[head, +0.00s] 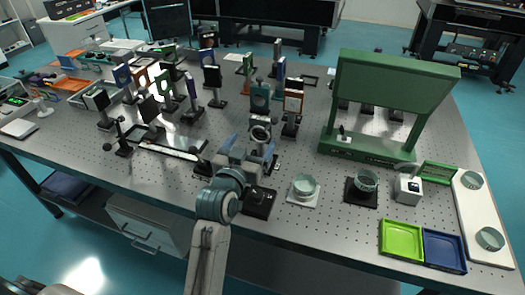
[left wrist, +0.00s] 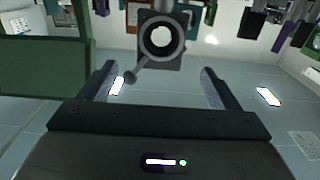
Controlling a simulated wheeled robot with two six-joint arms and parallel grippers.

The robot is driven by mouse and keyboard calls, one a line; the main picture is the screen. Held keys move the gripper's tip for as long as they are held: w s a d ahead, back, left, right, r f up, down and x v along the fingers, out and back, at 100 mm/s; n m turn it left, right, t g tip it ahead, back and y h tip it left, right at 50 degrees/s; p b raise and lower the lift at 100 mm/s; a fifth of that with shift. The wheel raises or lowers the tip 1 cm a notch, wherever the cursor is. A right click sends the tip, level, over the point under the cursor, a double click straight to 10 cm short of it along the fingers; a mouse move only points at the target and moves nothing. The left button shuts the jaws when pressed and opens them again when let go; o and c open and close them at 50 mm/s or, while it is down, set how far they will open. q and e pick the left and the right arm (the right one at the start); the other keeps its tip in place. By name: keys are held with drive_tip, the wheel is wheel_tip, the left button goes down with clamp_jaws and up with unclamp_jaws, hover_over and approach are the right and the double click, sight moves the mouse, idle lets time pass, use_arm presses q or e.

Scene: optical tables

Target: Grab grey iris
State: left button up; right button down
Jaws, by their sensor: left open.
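The grey iris (head: 260,132) is a dark ring mount with a round bright opening, standing upright on a post near the front middle of the optical table. In the left wrist view the iris (left wrist: 181,50) is at the top centre, with a small lever sticking out to its lower left. My left gripper (head: 249,149) is just in front of it, on the near side. In the left wrist view its two fingers (left wrist: 158,72) are spread wide and empty, with the iris ahead, between their lines. The iris's post is partly hidden in the head view. My right gripper is not in view.
Several mounted optics stand close behind the iris, including a teal mount (head: 260,97) and an orange-brown one (head: 293,101). A glass dish (head: 304,186) stands to the right. A large green frame (head: 388,110) stands farther right. Bare table lies between them.

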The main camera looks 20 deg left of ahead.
sight(260, 128)
use_arm(q)
drive_tip(key=shift+w+r, duration=0.1)
drive_tip(key=shift+w, duration=1.3)
drive_tip(key=w+p, duration=0.2)
drive_tip(key=w, duration=0.2)
drive_tip(key=shift+w+d, duration=0.1)
drive_tip(key=shift+w, duration=0.5)
drive_tip(key=shift+c, duration=0.2)
drive_tip(key=c, duration=0.4)
clamp_jaws()
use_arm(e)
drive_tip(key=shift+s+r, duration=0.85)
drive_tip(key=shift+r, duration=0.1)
